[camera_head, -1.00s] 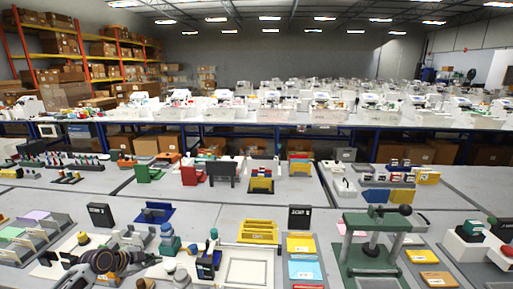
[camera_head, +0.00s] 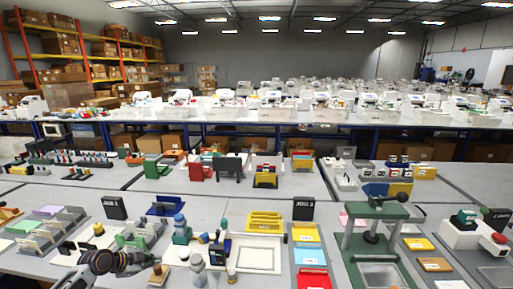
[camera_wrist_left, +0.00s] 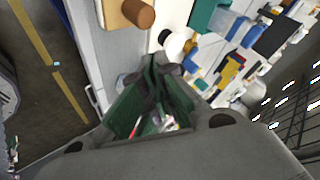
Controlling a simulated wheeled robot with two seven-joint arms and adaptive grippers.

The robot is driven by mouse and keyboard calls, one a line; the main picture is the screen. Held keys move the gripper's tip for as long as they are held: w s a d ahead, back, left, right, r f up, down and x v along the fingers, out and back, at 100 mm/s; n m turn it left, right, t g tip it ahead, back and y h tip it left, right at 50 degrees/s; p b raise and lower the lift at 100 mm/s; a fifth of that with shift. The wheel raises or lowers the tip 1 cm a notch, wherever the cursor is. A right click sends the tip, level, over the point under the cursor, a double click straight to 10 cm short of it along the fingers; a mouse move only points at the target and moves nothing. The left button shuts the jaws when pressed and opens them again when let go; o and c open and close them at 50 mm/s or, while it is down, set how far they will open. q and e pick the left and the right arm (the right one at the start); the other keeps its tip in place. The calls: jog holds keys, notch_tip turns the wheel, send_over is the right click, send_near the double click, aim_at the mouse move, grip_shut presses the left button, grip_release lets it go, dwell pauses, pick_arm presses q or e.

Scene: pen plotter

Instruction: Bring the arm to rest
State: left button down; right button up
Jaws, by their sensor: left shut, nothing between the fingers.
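My left gripper (camera_head: 155,263) is low at the left in the head view, over the near edge of the table (camera_head: 335,275). It is shut and empty. In the left wrist view its dark green fingers (camera_wrist_left: 155,65) come together, with nothing held between them. A wooden block with a brown round knob (camera_wrist_left: 138,14) shows just past the fingertips. In the head view a small wooden block (camera_head: 158,274) lies close to the fingertips; I cannot tell whether they touch. My right gripper is not in view.
Grey pegs (camera_head: 198,268) and a blue-topped green piece (camera_head: 180,230) stand right of the gripper. A white framed panel (camera_head: 257,256), a yellow tray (camera_head: 265,222) and a green press (camera_head: 378,240) are further right. The floor (camera_wrist_left: 40,80) shows beside the table in the wrist view.

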pick_arm(q)
jog(key=s+d+f+n+g, duration=0.2)
jog(key=s+d+f, duration=0.2)
jog(key=s+d, duration=0.4)
jog(key=s+d+f+n+g, duration=0.1)
jog(key=s+d+f, duration=0.2)
jog(key=s+d, duration=0.45)
jog(key=s+d+r+n+g+y, duration=0.1)
jog(key=s+r+n+y, duration=0.15)
jog(key=s+n, duration=0.4)
jog(key=s+d+r+n+y, duration=0.1)
jog(key=s+r+n+y, duration=0.15)
jog(key=s, duration=0.75)
jog(key=s+f+g, duration=0.2)
jog(key=s+f, duration=0.1)
jog(key=f, duration=2.9)
jog(key=s+a+f, duration=0.2)
jog(key=s+f, duration=0.8)
jog(key=s, duration=0.1)
jog(key=s+a+f+g, duration=0.1)
jog(key=s+a+f, duration=0.1)
jog(key=s+f, duration=0.8)
jog(key=shift+s+a+h, duration=0.3)
jog(key=shift+s, duration=0.4)
